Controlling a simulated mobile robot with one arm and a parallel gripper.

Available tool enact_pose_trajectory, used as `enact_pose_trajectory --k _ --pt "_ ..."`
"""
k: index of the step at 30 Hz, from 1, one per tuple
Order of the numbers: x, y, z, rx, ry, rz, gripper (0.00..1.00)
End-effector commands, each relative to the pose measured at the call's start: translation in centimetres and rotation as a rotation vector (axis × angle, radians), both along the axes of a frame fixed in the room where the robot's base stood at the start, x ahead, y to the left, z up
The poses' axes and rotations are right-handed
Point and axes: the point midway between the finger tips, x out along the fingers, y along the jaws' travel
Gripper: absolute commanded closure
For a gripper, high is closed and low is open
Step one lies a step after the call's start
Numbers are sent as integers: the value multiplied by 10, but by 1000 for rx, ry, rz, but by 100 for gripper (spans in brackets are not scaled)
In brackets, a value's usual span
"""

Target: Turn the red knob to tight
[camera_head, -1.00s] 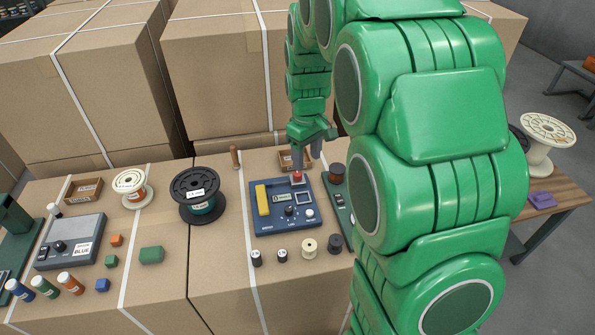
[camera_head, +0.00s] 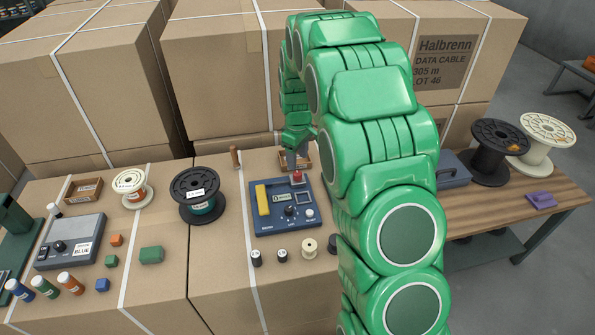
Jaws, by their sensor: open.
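The red knob (camera_head: 297,175) sits at the upper right of a blue panel (camera_head: 265,226) on the cardboard-box surface. The panel also has a yellow bar (camera_head: 262,200), a small display (camera_head: 281,197), a black knob (camera_head: 289,211) and a white knob (camera_head: 310,213). My green gripper (camera_head: 297,160) points down just above and behind the red knob. Its grey fingers are small here, and I cannot tell whether they touch the knob. The knob's marking is too small to read.
A black spool (camera_head: 197,196) stands left of the panel. My arm covers the area right of the panel. A wooden table (camera_head: 484,221) is further right.

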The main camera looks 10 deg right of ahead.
Motion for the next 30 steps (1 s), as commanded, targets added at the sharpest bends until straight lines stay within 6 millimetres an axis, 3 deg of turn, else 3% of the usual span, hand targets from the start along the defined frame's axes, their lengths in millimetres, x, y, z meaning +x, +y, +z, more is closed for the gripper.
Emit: enact_pose_trajectory --k 13,24,30 --pt "-1 0 -58 0 1 -1 43" --pt "0 0 -66 0 -1 -1 43" --pt "0 0 -65 0 -1 -1 74"
